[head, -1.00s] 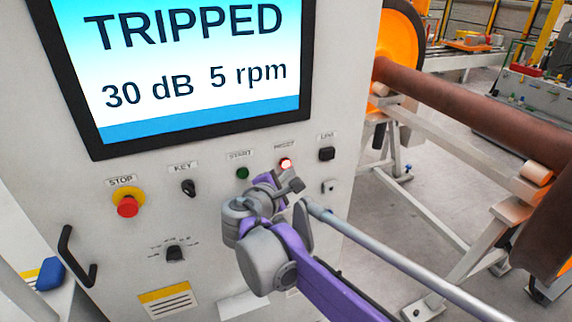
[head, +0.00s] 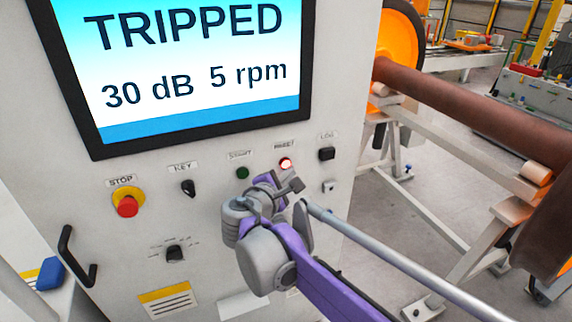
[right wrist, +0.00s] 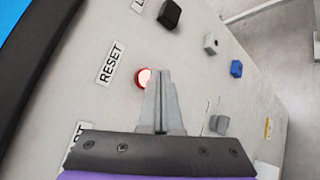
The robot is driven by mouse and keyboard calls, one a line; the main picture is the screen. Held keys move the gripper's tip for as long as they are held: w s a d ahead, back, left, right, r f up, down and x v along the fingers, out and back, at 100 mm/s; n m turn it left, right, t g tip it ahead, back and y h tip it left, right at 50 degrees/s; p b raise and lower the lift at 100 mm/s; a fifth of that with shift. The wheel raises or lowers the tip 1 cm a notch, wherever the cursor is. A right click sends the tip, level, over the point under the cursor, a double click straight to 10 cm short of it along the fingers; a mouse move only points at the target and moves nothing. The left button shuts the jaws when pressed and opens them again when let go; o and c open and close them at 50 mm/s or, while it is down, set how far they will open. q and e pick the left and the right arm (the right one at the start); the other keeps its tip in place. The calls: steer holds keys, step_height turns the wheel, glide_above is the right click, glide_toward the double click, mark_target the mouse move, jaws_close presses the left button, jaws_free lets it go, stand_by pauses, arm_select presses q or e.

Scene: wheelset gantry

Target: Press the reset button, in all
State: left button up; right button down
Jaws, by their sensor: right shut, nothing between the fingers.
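The reset button (head: 285,164) is a small round button, lit red-white, on the grey control panel under its RESET label. It also shows in the right wrist view (right wrist: 142,78), partly hidden behind my fingertips. My right gripper (head: 294,184) is shut and empty, just below the button in the head view. In the right wrist view its closed fingers (right wrist: 160,75) point at the panel beside the button; I cannot tell whether they touch it. The screen (head: 190,60) above reads TRIPPED, 30 dB, 5 rpm. My left gripper is not in view.
Close by on the panel are the green start button (head: 242,173), a black switch (head: 326,154), the key switch (head: 189,187) and the red stop button (head: 128,206). A black handle (head: 75,258) sticks out at lower left. A brown axle (head: 470,105) lies on a stand at right.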

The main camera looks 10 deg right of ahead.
steer(key=shift+w, duration=0.1)
steer(key=shift+w+a, duration=0.1)
steer(key=shift+w, duration=0.25)
steer(key=shift+w+a+p, duration=0.1)
steer(key=shift+w+p, duration=0.25)
stand_by(0.9)
steer(key=shift+s, duration=0.1)
steer(key=shift+s+d, duration=0.2)
steer(key=shift+s, duration=0.5)
steer(key=s, duration=0.2)
steer(key=s+d, duration=0.1)
steer(key=s, duration=0.1)
steer(key=shift+s+d+p, duration=0.2)
steer(key=shift+s+p, duration=0.2)
stand_by(0.6)
